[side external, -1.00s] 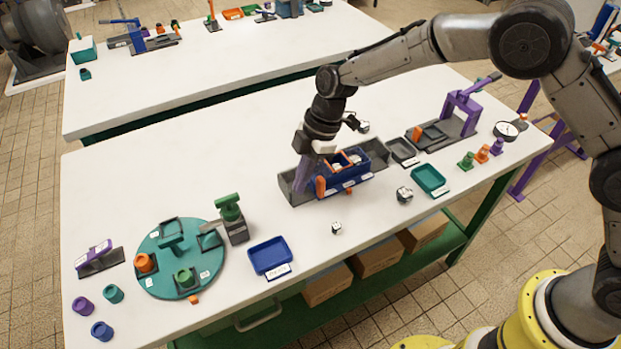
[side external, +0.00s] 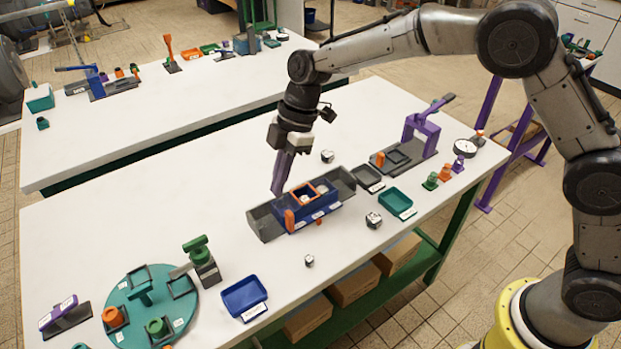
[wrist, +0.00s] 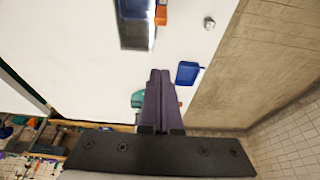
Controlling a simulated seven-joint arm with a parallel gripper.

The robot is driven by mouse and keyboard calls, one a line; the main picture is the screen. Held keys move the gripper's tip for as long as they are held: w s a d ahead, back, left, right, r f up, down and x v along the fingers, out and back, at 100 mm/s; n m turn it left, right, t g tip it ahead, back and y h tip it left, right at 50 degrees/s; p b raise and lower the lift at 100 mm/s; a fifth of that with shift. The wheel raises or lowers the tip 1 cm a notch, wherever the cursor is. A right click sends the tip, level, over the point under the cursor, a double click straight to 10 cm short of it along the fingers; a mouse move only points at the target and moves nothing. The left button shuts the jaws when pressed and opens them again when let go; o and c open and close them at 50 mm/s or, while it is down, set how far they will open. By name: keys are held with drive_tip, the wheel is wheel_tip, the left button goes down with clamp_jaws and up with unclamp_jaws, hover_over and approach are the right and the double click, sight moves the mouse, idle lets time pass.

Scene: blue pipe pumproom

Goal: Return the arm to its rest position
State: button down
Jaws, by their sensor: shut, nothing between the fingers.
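My gripper (side external: 279,188) hangs over the white table, fingers pointing down, behind the blue box with orange parts (side external: 315,206) in its dark grey tray (side external: 264,224). Its purple fingers are together and empty; how high they are above the table is hard to tell from the side. In the wrist view my gripper (wrist: 160,72) shows its two fingers side by side with nothing between them. The dark tray (wrist: 137,32) lies beyond the fingertips there, and a blue tray (wrist: 187,73) lies to their right.
A teal turntable (side external: 180,305) with fixtures and a green-handled press (side external: 205,262) stand at the left. A purple press (side external: 424,135), a grey tray (side external: 367,179), a teal tray (side external: 396,203) and several small pieces are at the right. The table's back middle (side external: 170,190) is clear.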

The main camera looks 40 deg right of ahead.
drive_tip(key=d+r+t, duration=0.2)
drive_tip(key=d+r, duration=0.3)
drive_tip(key=r, duration=0.5)
drive_tip(key=s+d+r+m+t, duration=0.3)
drive_tip(key=s+d+r+m, duration=0.1)
drive_tip(key=s+d+r, duration=0.55)
drive_tip(key=s+d+f+m+t+h, duration=0.1)
drive_tip(key=s+d+m, duration=0.2)
drive_tip(key=s, duration=0.4)
drive_tip(key=s+d+m+h, duration=0.1)
drive_tip(key=s+d+m, duration=0.25)
drive_tip(key=s, duration=0.35)
drive_tip(key=s+d+f+m+h, duration=0.1)
drive_tip(key=s+d+f+m, duration=0.2)
drive_tip(key=s+f+m, duration=0.4)
drive_tip(key=shift+d+f+h, duration=0.15)
drive_tip(key=shift+h, duration=0.25)
drive_tip(key=shift+m, duration=0.25)
